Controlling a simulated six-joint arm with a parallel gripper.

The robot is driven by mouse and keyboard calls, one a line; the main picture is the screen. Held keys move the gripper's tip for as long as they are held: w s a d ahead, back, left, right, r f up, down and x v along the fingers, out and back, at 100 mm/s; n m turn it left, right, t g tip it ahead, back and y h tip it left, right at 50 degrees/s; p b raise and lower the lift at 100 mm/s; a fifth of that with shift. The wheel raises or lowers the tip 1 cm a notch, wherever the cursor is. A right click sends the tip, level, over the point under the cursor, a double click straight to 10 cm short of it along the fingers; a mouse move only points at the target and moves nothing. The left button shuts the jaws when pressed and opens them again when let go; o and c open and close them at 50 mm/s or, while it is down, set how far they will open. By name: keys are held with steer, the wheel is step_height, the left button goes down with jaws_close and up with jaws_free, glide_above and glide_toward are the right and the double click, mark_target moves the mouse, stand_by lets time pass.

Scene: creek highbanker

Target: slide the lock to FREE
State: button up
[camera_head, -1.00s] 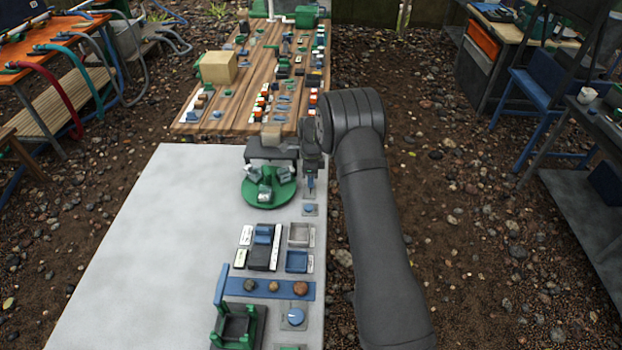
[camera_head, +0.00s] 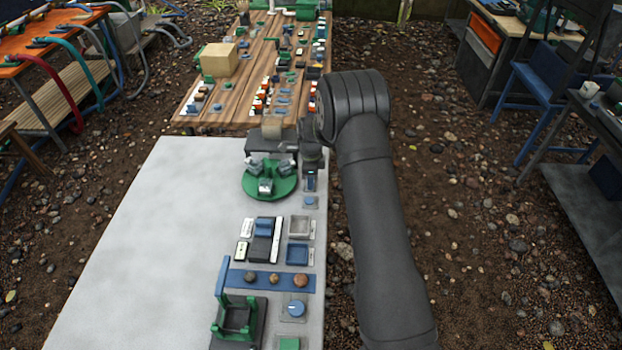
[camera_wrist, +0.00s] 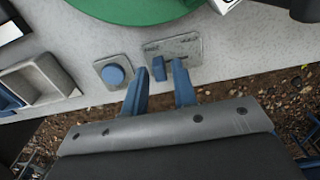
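The lock is a small grey plate (camera_wrist: 178,47) on the light bench, with a short blue slider (camera_wrist: 159,68) near its left end. Raised marks on the plate are too small to read. My gripper (camera_wrist: 160,68) is open. Its two blue fingers stand apart, one on each side of the slider, with a gap visible on both sides. I cannot tell how far down the fingertips reach. In the head view my gripper (camera_head: 311,178) is over the bench's right edge, and the lock is mostly hidden under it.
A round blue button (camera_wrist: 114,75) on a grey plate sits left of the lock. The green turntable (camera_wrist: 135,8) with grey blocks is close beyond. Grey and blue trays (camera_head: 297,254) lie nearer the front. The bench's left half (camera_head: 150,260) is clear.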

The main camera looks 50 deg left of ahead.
stand_by(0.4)
steer(key=shift+r, duration=3.45)
step_height(320, 180, down, 7)
steer(key=shift+r, duration=0.15)
steer(key=shift+f, duration=0.25)
steer(key=shift+w+a+r, duration=0.1)
steer(key=shift+w+a, duration=0.15)
steer(key=shift+w, duration=0.05)
steer(key=shift+o, duration=0.5)
